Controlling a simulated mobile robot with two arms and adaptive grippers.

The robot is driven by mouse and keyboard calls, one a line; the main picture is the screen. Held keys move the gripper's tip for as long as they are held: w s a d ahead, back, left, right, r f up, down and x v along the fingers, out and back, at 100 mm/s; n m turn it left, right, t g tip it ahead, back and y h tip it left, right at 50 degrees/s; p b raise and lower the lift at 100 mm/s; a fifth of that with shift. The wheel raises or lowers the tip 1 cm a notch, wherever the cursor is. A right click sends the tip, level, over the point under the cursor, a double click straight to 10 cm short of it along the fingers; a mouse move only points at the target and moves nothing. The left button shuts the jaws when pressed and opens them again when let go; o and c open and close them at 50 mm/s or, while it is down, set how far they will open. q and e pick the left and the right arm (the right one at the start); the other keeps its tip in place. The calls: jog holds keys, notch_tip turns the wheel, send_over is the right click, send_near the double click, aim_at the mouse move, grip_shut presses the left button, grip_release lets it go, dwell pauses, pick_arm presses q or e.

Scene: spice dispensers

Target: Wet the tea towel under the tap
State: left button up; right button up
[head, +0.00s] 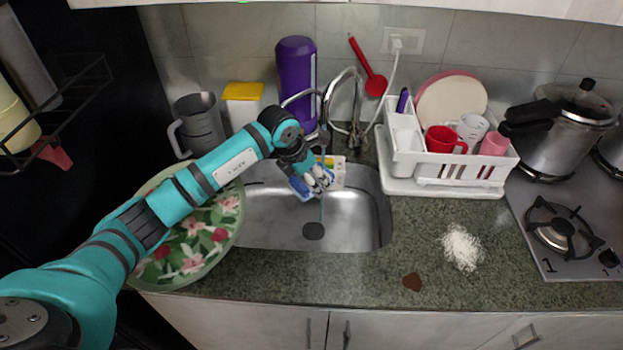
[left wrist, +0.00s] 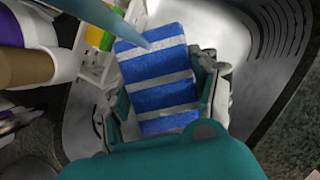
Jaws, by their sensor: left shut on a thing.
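The tea towel, folded with blue and white stripes, is between the fingers of my left gripper (head: 318,180), which is shut on it over the sink (head: 270,215). The towel fills the middle of the left wrist view (left wrist: 158,70); in the head view only a small blue part (head: 299,187) shows beside the fingers. The curved metal tap (head: 345,78) stands behind the sink, above my gripper. A pale blue stream, apparently water (left wrist: 95,12), reaches the towel's top in the left wrist view. My right gripper is not in view.
A white holder (head: 338,172) sits at the sink's back edge, close behind my gripper. A floral bowl (head: 200,235) is left of the sink, under my arm. A purple bottle (head: 296,75) and white dish rack (head: 450,175) flank the tap. White powder (head: 461,247) lies on the counter.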

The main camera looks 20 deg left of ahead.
pick_arm(q)
jog(key=shift+s+d+p, duration=0.25)
jog(key=shift+s+p, duration=0.35)
jog(key=shift+s, duration=0.6)
jog(key=shift+s+d+p, duration=0.25)
jog(key=shift+s, duration=0.65)
jog(key=shift+s+d+p, duration=0.2)
jog(key=shift+s+p, duration=0.1)
jog(key=shift+s, duration=0.6)
jog(key=shift+s+d+p, duration=0.25)
jog(key=shift+s, duration=0.65)
jog(key=s+d+r+p, duration=0.1)
jog(key=s+r+p, duration=0.2)
jog(key=s+r, duration=0.1)
jog(key=shift+s, duration=0.45)
